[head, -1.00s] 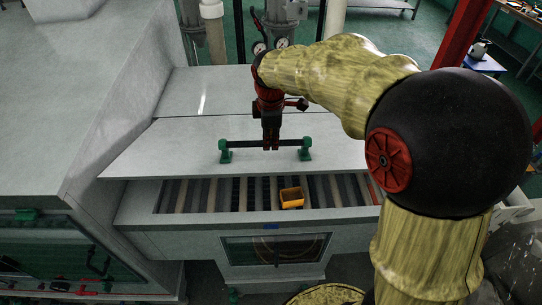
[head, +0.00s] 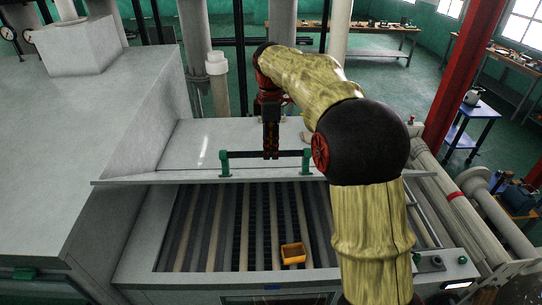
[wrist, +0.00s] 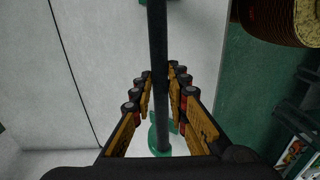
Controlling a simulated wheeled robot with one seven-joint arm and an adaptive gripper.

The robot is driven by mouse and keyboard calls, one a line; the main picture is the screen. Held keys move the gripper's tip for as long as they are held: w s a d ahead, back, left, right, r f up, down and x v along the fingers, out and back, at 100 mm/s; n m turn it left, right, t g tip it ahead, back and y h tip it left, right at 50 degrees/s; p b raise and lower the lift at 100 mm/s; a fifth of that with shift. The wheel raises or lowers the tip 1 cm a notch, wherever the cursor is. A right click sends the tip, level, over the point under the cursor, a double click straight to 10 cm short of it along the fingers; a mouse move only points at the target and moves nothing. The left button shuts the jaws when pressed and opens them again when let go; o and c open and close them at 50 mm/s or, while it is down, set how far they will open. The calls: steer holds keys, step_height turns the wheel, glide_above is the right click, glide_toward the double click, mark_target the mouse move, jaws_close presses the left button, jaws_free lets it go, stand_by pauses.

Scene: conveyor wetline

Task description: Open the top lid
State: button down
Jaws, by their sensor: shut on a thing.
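The top lid (head: 140,176) is a light grey panel, tilted up, with its front edge raised above the machine's open bay. Its handle is a dark bar (head: 240,154) between two green brackets (head: 307,162). My gripper (head: 271,156) is at the middle of the bar, shut on it. In the wrist view the bar (wrist: 157,55) passes between the fingers of my gripper (wrist: 160,75), and a green bracket (wrist: 159,138) shows below.
A grey housing (head: 95,130) stands to the left of the lid. Vertical pipes (head: 216,85) rise behind it. A red post (head: 462,70) and a blue table (head: 475,120) stand to the right. A control strip (head: 440,262) lies at the bay's front right.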

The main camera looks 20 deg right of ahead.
steer(key=shift+w+d+f, duration=0.15)
steer(key=shift+w, duration=0.1)
steer(key=c, duration=2.1)
jaws_free()
steer(key=shift+o, duration=0.5)
steer(key=shift+w+f, duration=0.15)
steer(key=shift+w, duration=0.1)
steer(key=shift+o, duration=1.3)
steer(key=shift+r, duration=0.2)
steer(key=shift+r, duration=0.1)
